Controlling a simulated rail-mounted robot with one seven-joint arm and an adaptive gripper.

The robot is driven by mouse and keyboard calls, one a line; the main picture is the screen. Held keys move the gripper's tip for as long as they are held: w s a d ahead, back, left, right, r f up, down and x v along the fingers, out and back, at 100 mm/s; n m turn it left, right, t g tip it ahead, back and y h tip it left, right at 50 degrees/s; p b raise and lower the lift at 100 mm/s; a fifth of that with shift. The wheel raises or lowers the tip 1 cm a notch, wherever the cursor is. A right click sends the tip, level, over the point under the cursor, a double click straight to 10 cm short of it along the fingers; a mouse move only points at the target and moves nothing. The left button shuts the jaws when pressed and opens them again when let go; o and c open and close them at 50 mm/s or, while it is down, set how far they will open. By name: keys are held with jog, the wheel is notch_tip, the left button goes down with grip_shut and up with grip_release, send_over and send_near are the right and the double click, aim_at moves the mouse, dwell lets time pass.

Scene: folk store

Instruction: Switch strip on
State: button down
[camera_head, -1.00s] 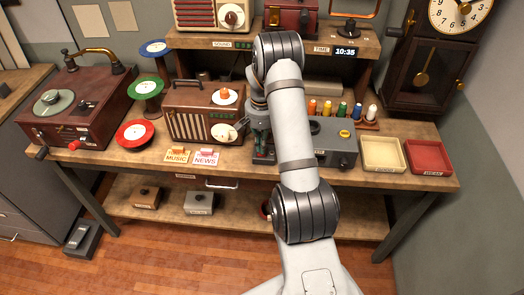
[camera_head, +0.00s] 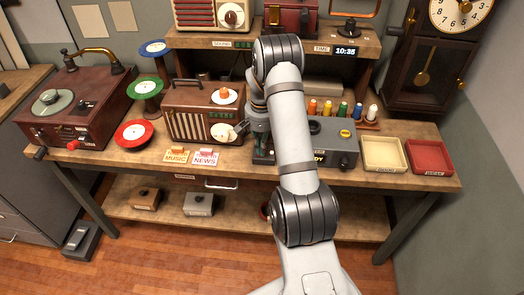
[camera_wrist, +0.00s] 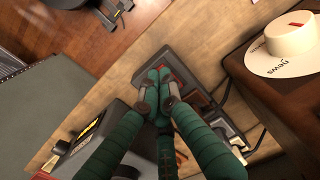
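The dark power strip (camera_wrist: 218,128) lies on the bench top, running diagonally in the wrist view, with sockets and a plug or cable at its lower right. Its near end shows in the head view (camera_head: 263,158), between the radio and the grey machine. My gripper (camera_wrist: 160,84) has green-wrapped fingers, and their tips come together over the strip's upper-left end. It also shows in the head view (camera_head: 259,140), partly behind my arm. The fingers look closed with nothing held. They hide part of the strip's end, and I cannot tell the switch's position or whether they touch it.
The radio (camera_head: 190,120) with its cream dial (camera_head: 222,132) stands close left of my gripper. The grey machine (camera_head: 335,150) is close right. Music (camera_head: 176,156) and news (camera_head: 206,158) cards lie at the front edge. Several coloured spools stand behind the machine.

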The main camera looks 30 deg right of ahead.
jog(key=shift+r+p, duration=0.6)
jog(key=shift+r, duration=0.05)
jog(key=shift+r+p, duration=1.85)
jog(key=shift+r, duration=0.95)
jog(key=shift+f, duration=0.1)
notch_tip(320, 180, down, 7)
jog(key=b, duration=0.5)
jog(key=shift+s, duration=0.1)
